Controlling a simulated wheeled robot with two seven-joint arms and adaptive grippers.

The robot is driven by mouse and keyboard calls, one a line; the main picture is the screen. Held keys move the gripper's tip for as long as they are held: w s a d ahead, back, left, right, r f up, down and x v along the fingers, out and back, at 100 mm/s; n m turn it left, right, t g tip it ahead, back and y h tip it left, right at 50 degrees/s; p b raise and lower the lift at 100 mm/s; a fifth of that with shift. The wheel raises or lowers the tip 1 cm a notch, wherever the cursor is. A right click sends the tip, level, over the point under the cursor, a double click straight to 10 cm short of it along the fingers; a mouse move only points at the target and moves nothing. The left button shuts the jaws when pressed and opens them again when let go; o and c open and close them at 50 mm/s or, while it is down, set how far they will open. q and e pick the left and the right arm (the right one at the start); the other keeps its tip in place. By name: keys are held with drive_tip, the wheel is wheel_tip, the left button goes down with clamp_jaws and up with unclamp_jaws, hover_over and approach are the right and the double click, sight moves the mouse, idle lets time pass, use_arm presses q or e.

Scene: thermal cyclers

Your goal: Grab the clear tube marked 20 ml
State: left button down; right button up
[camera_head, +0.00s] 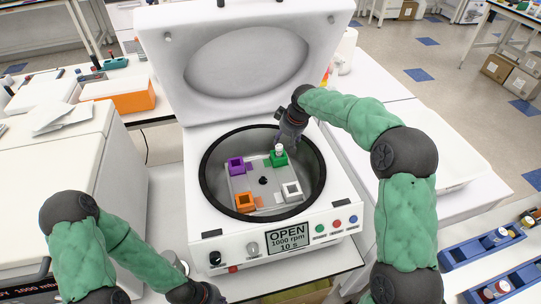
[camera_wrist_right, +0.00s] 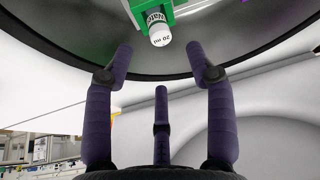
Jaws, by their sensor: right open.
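The tube marked 20 ml shows its white labelled cap (camera_wrist_right: 159,30) at the top of the right wrist view. In the head view the white cap (camera_head: 279,148) stands in the green holder (camera_head: 279,160) inside the open centrifuge (camera_head: 205,215). The tube's body is hidden in the holder. My right gripper (camera_wrist_right: 160,70) is open, its fingers spread below the cap in the wrist view and apart from it. In the head view my right gripper (camera_head: 288,138) reaches into the bowl from the upper right. My left gripper (camera_head: 195,293) is at the bottom edge, partly cut off.
The bowl also holds purple (camera_head: 236,165), orange (camera_head: 246,202) and white (camera_head: 291,191) holders around a central hub. The bowl's dark rim (camera_head: 203,180) surrounds them. The raised lid (camera_head: 250,60) stands behind. Blue racks (camera_head: 490,255) with tubes sit at the lower right.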

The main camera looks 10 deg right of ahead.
sight(280, 147)
use_arm(q)
drive_tip(key=shift+f+b, duration=0.4)
drive_tip(key=shift+f, duration=0.15)
use_arm(e)
drive_tip(key=x, duration=0.4)
use_arm(q)
drive_tip(key=shift+f+b, duration=1)
use_arm(e)
drive_tip(key=shift+x, duration=2.75)
drive_tip(key=shift+w, duration=0.2)
drive_tip(key=c, duration=1)
